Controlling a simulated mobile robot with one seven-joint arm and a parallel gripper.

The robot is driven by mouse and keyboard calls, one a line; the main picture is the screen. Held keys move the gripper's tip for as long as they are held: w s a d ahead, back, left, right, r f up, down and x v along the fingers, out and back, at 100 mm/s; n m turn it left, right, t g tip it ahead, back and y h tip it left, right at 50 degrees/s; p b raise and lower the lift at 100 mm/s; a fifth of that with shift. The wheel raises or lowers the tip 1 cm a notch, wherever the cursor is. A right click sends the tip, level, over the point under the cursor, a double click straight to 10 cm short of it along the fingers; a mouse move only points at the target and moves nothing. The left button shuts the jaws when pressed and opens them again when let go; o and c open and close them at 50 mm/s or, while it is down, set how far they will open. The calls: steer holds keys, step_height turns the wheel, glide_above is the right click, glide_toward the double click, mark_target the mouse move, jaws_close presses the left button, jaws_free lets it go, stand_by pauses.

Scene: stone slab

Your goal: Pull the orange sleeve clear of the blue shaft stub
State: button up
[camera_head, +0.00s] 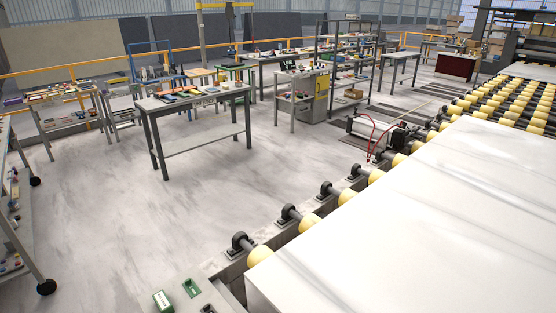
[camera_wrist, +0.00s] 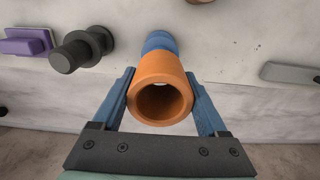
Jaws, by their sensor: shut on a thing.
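In the wrist view the orange sleeve (camera_wrist: 160,74) is a hollow tube with its open end facing the camera. The blue shaft stub (camera_wrist: 159,41) shows behind the sleeve's far end, in line with it. How far the stub reaches into the sleeve is hidden; the bore looks dark with a pale spot at its upper edge. My gripper (camera_wrist: 160,88) has its two blue fingers on the left and right sides of the sleeve and is shut on it. The head view does not show the sleeve, the stub or my gripper clearly.
In the wrist view a dark grey knobbed cylinder (camera_wrist: 78,49) and a purple block (camera_wrist: 24,42) are left of the sleeve. A grey flat bar (camera_wrist: 290,73) is at the right. The head view shows a white slab (camera_head: 430,220) on yellow rollers, a workbench (camera_head: 195,100) and open floor.

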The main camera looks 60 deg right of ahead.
steer(key=shift+r+p, duration=0.3)
steer(key=shift+r, duration=0.2)
step_height(320, 180, up, 6)
steer(key=p, duration=0.6)
steer(key=shift+w, duration=0.1)
stand_by(0.6)
steer(key=w+a+m+b, duration=0.6)
steer(key=a+m+b, duration=0.1)
steer(key=a+b, duration=0.1)
steer(key=w+a+r+m+b, duration=0.1)
steer(key=w+a+m+b, duration=0.5)
steer(key=a+m+b, duration=0.2)
steer(key=shift+a+b, duration=0.6)
steer(key=shift+a, duration=0.45)
